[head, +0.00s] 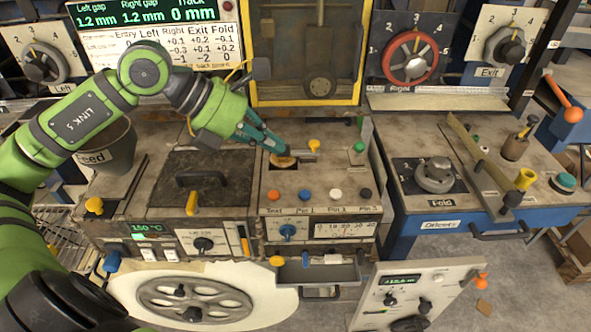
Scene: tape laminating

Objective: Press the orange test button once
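The orange test button (273,195) is a small round knob at the left end of a row of buttons on the middle machine, above a "Test" label. My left gripper (280,148) has teal fingers and comes in from the left. Its fingertips are behind and above the orange button, apart from it, near a tan round piece (283,161) in a dark recess. The fingers look close together, but I cannot tell whether they are shut or whether they touch the tan piece. My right gripper is not in view.
Blue (305,195), white (335,194) and black (365,194) buttons stand right of the orange one. A yellow knob (314,145) and a green knob (358,147) are behind. A dark plate with a handle (205,175) lies left. A yellow frame (304,102) rises behind.

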